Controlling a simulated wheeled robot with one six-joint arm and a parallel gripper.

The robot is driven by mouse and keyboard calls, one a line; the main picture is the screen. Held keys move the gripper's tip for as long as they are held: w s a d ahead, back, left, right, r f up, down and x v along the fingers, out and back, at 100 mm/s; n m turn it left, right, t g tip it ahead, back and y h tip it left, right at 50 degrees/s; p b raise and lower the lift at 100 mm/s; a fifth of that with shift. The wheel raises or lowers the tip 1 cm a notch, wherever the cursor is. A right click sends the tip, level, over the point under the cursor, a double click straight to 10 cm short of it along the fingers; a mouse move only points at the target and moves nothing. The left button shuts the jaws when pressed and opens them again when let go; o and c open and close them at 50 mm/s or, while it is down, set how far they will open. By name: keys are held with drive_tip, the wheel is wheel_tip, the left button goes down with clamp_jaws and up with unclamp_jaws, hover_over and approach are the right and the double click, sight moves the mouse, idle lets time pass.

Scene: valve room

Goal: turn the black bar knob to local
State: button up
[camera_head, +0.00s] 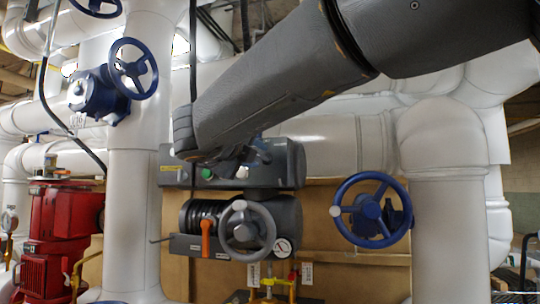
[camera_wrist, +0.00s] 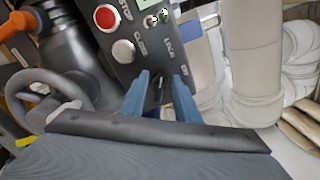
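In the wrist view, the black bar knob (camera_wrist: 158,92) is a small dark shape on the dark grey control panel (camera_wrist: 135,62), partly hidden by my fingers. The words LOCAL and OFF are printed beside it. My gripper (camera_wrist: 163,84) has two blue fingers, one on each side of the knob, with a gap between them. I cannot tell whether a finger touches the knob, nor exactly where it points. In the head view, the panel is on the grey actuator box (camera_head: 292,163), and my arm hides the knob.
The panel also has a red STOP button (camera_wrist: 106,18) and a grey CLOSE button (camera_wrist: 123,51). A grey handwheel (camera_head: 246,231) and an orange lever (camera_head: 206,237) are below the box. A blue handwheel (camera_head: 371,210) is to the right, before white pipes (camera_head: 445,200).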

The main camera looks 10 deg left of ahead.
drive_tip(key=s+b, duration=0.2)
drive_tip(key=s, duration=0.5)
drive_tip(key=shift+s+a, duration=0.3)
drive_tip(key=shift+s, duration=0.1)
drive_tip(key=shift+d, duration=0.1)
